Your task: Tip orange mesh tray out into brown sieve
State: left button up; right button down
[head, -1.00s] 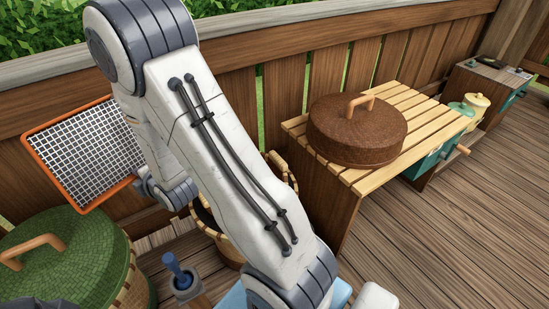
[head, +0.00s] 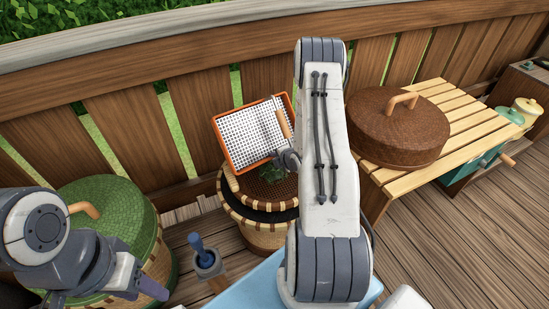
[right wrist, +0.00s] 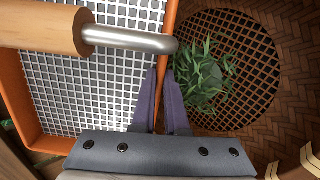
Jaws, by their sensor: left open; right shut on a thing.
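The orange mesh tray (head: 229,153) is steeply tilted above the brown sieve in the head view. Its white mesh (right wrist: 105,75) fills the left of the right wrist view and looks bare where visible. My right gripper (right wrist: 161,75) is shut on the tray's orange rim. The brown sieve (right wrist: 258,55), with a dark grid, lies below and to the right in the right wrist view. Green leaves (right wrist: 203,82) show over its grid, partly hidden by the tray rim; they also show in the head view (head: 272,173). My left gripper (head: 130,279) is open and empty at lower left.
A woven basket (head: 262,236) stands under the sieve. A green-lidded basket (head: 110,215) is at left, beside my left arm. A blue-handled tool (head: 199,247) stands in front. A brown lid (head: 398,130) rests on the slatted table (head: 455,115) at right. A wooden fence runs behind.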

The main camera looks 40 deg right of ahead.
notch_tip(320, 180, up, 2)
jog(key=g+p, duration=0.4)
jog(key=p, duration=0.7)
jog(key=g+p, duration=0.5)
jog(key=p, duration=0.6)
jog(key=shift+w+a+r+n+p, duration=0.1)
jog(key=shift+r+n+p, duration=0.05)
jog(key=shift+n+p, duration=0.15)
jog(key=shift+r+g+y+b, duration=0.1)
jog(key=shift+g+y+b, duration=0.2)
jog(key=shift+b, duration=0.05)
notch_tip(320, 180, up, 6)
jog(key=p, duration=0.4)
